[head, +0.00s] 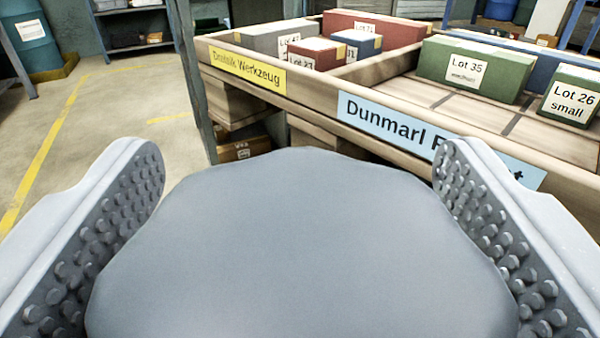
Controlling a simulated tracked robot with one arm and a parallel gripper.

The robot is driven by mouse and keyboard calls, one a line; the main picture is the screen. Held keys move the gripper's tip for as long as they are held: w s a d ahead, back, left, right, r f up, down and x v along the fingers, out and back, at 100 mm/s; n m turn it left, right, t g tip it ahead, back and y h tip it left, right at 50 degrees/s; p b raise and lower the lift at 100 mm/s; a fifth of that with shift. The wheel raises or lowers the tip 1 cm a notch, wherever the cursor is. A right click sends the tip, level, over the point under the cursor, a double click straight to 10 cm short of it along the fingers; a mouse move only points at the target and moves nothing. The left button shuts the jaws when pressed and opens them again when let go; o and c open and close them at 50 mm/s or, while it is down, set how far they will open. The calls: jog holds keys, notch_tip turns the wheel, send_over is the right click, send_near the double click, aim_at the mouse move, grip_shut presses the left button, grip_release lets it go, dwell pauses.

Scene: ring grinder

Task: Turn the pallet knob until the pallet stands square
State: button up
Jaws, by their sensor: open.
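My gripper (300,160) is open, with its two studded grey fingers wide apart at the left and right of the head view. A broad smooth grey shape fills the space between them; it looks like part of my gripper, but I cannot tell for sure. I cannot make out a pallet knob or anything clearly a pallet. Nothing is visibly held between the fingertips.
A wooden tray (330,105) with yellow and blue labels stands ahead at right, near the right finger. It holds a green Lot 35 box (470,70), a green Lot 26 box (572,95) and others. Open floor (120,110) lies at left.

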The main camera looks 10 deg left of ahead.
jog(key=c, duration=1)
jog(key=shift+a, duration=0.2)
jog(key=shift+d, duration=0.1)
jog(key=shift+m+h, duration=0.3)
jog(key=shift+h, duration=0.2)
jog(key=shift+m+h, duration=0.4)
jog(key=shift+h, duration=0.2)
jog(key=m+h, duration=0.1)
jog(key=h, duration=0.1)
jog(key=m+h+b, duration=0.1)
jog(key=h, duration=0.1)
jog(key=shift+d+m+t, duration=0.2)
jog(key=shift+m+t, duration=0.1)
jog(key=shift+d+m+g+h+b, duration=0.15)
jog(key=shift+m+g+h+b, duration=0.1)
jog(key=shift+m+h, duration=0.65)
jog(key=shift+d+m+g+h+b, duration=0.2)
jog(key=shift+m+h, duration=0.3)
jog(key=shift+h, duration=0.8)
jog(key=shift+d+m+g+h, duration=0.1)
jog(key=shift+m+g+h, duration=0.3)
jog(key=shift+h, duration=0.2)
jog(key=shift+d, duration=0.1)
